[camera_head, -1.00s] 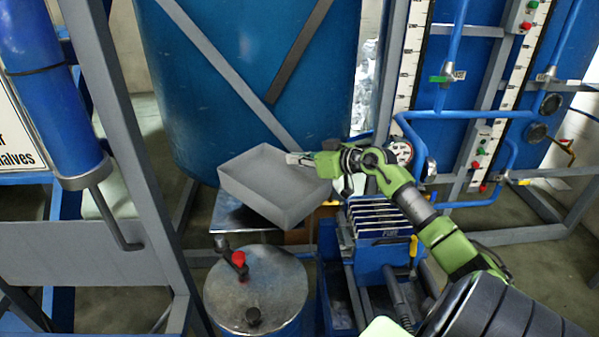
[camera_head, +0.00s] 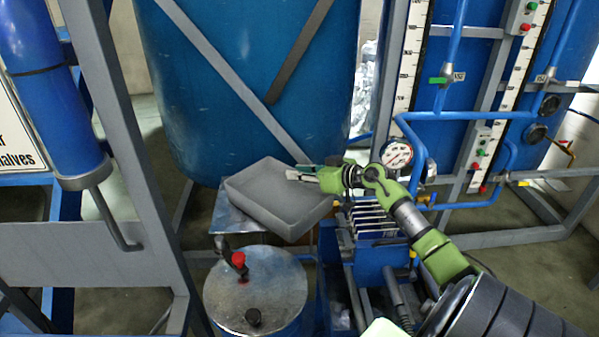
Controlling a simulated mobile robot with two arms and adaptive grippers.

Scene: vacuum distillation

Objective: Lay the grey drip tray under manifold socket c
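The grey drip tray (camera_head: 268,203) is an open rectangular box in the middle of the view. It is tilted a little and overlaps a metal plate (camera_head: 232,216) in the picture; I cannot tell whether it touches it. My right gripper (camera_head: 300,174) reaches in from the right, with its fingertips at the tray's right rear rim. The fingers look closed over that rim. My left gripper is not in view. I cannot pick out which socket is manifold socket c.
A blue drum (camera_head: 254,290) with a red-handled fitting stands in front of the tray. A blue rack (camera_head: 372,245) stands to its right, a large blue tank (camera_head: 250,85) behind. A grey frame post (camera_head: 130,165) rises on the left. A gauge (camera_head: 396,154) and blue pipes are at right.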

